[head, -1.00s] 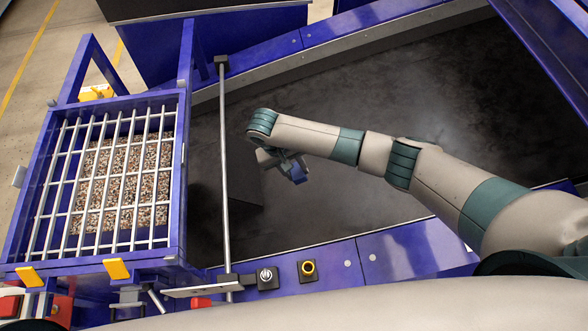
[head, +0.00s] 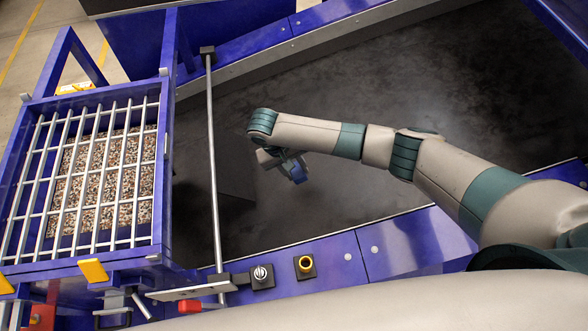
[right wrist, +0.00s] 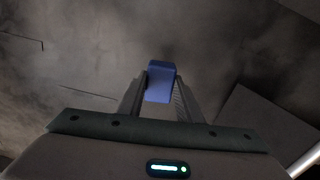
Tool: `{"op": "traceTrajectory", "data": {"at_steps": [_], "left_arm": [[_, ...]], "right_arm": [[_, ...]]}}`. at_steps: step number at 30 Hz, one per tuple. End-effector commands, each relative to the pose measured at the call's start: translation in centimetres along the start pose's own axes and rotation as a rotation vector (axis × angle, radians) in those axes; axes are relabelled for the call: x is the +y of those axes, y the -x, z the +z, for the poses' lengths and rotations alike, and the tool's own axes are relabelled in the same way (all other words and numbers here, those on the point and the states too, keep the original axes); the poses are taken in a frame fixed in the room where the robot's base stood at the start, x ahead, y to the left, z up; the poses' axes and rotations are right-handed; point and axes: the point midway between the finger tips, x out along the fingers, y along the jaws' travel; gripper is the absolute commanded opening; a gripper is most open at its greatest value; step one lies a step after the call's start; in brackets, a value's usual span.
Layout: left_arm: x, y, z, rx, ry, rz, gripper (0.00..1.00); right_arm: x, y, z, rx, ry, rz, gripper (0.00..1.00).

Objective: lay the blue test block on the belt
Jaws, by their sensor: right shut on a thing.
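The blue test block (head: 298,173) is a small blue piece held over the dark belt (head: 400,110). In the right wrist view the block (right wrist: 160,82) sits between the two fingertips. My right gripper (head: 291,166) is shut on it; its fingers (right wrist: 160,88) also show in the right wrist view. The dark belt surface lies behind the block there; I cannot tell how large the gap between them is. My left gripper is in neither view.
A blue hopper with a bar grate (head: 85,190) over gravel stands at the left. A metal rod (head: 213,170) crosses the belt beside it. A dark box-like shape (head: 232,175) is left of my gripper. A yellow-ringed button (head: 305,263) sits on the front frame. The belt right of the gripper is clear.

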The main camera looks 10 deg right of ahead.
Motion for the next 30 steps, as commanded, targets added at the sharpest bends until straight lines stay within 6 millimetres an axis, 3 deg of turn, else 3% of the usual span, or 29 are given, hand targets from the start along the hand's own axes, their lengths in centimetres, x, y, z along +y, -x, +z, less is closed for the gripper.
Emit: {"op": "traceTrajectory", "data": {"at_steps": [18,30], "left_arm": [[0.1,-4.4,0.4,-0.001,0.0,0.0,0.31],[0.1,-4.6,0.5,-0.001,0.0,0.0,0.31]], "right_arm": [[-0.1,-4.3,0.0,0.0,-0.001,0.0,0.11],[0.0,-6.0,0.0,-0.001,-0.001,0.0,0.11]]}}
